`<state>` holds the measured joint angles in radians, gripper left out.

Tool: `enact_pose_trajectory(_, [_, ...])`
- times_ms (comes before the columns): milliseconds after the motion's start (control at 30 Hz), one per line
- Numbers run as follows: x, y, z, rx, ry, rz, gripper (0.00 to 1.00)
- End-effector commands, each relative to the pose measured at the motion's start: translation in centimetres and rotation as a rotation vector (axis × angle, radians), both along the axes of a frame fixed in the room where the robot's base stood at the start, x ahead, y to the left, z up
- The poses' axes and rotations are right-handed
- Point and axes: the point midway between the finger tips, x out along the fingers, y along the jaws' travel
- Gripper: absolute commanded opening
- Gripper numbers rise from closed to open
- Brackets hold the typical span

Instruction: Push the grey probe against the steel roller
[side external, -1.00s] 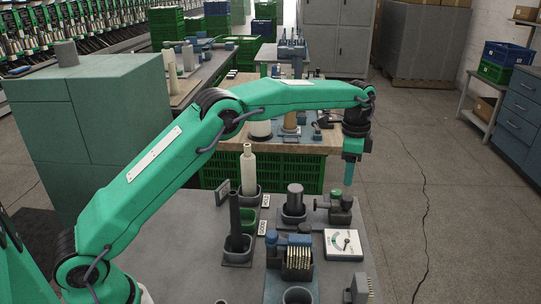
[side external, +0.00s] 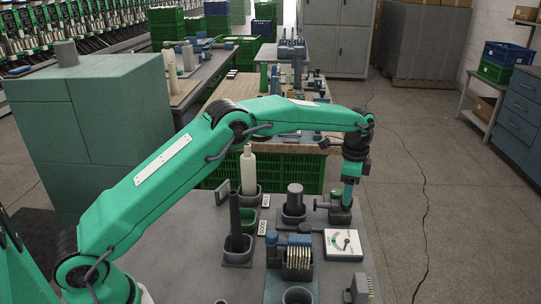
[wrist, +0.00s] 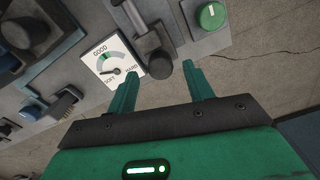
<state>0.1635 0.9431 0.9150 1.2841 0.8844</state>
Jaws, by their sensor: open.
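My gripper (side external: 348,196) points down over the right edge of the near bench, beside a dark fixture (side external: 335,215). In the wrist view my gripper (wrist: 160,80) has its two green fingers apart, with nothing held between them. A dark grey rod-like part with a rounded end, which looks like the grey probe (wrist: 150,48), lies just beyond the fingertips, between them in the picture. I cannot tell whether they touch it. A short dark metallic cylinder (side external: 295,192) stands in a holder left of the fixture; I cannot tell whether it is the steel roller.
A white dial gauge (side external: 344,244) marked GOOD, SOFT and HARD lies near the fixture. A green knob (wrist: 211,15) sits beside the probe. A dark post (side external: 235,215), a pale cone (side external: 248,170) and a bristled block (side external: 299,260) stand leftward. Open floor lies right of the bench.

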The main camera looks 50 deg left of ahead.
Motion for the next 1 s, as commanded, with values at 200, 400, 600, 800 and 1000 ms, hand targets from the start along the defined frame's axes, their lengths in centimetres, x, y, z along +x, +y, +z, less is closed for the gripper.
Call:
enact_pose_trajectory(200, [0.0,0.0,-2.0,0.0,0.0,0.0,0.52])
enact_pose_trajectory(400, [0.0,0.0,-2.5,0.0,0.0,0.0,0.52])
enact_pose_trajectory(600, [0.0,0.0,-2.5,0.0,-0.001,0.0,0.5])
enact_pose_trajectory(800, [0.0,0.0,-2.4,0.0,0.0,0.0,0.1])
enact_pose_trajectory(1000, [0.0,0.0,-2.4,0.0,0.0,0.0,0.0])
